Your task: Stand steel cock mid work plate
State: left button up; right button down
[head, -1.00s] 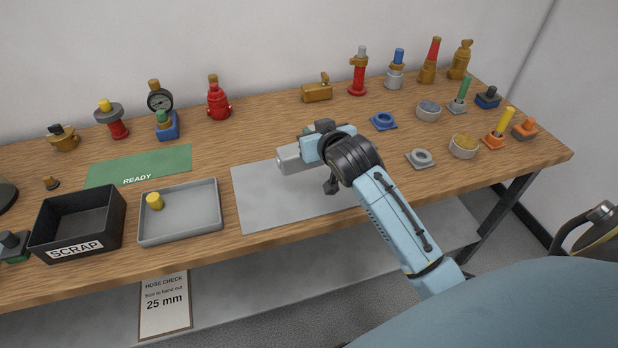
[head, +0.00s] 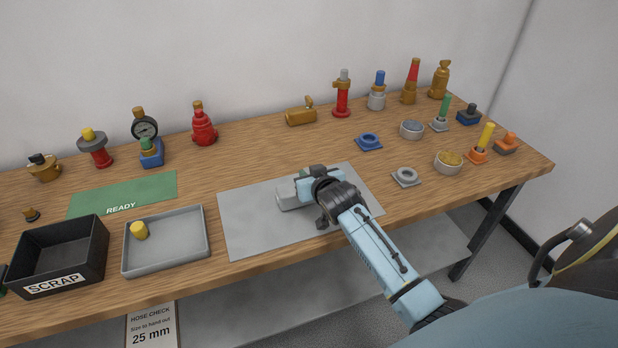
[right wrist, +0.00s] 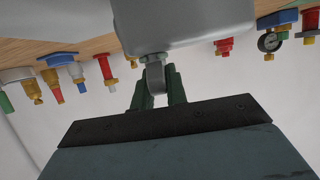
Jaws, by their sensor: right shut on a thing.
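The steel cock (head: 288,199), a pale grey block, is over the middle of the grey work plate (head: 245,228). My right gripper (head: 303,187) is shut on it. In the right wrist view the cock's grey body (right wrist: 185,22) fills the top, and its small tab (right wrist: 155,76) sits between the dark green fingers of my right gripper (right wrist: 158,90). The cock is low over the plate; I cannot tell whether it touches. My wrist and forearm cover part of the plate's right side.
Left of the plate are a grey tray (head: 184,258) with a yellow-topped piece, a black SCRAP bin (head: 92,255) and the green READY mat (head: 150,192). A grey ring base (head: 406,177) lies right of the plate. Several valves stand along the back. The plate's left part is bare.

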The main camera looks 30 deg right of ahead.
jog(key=shift+w+f, duration=0.1)
jog(key=shift+f, duration=0.15)
jog(key=c, duration=1.4)
grip_release()
jog(key=shift+f, duration=0.15)
jog(key=p+v, duration=0.1)
jog(key=v, duration=1.1)
jog(key=shift+p, duration=0.35)
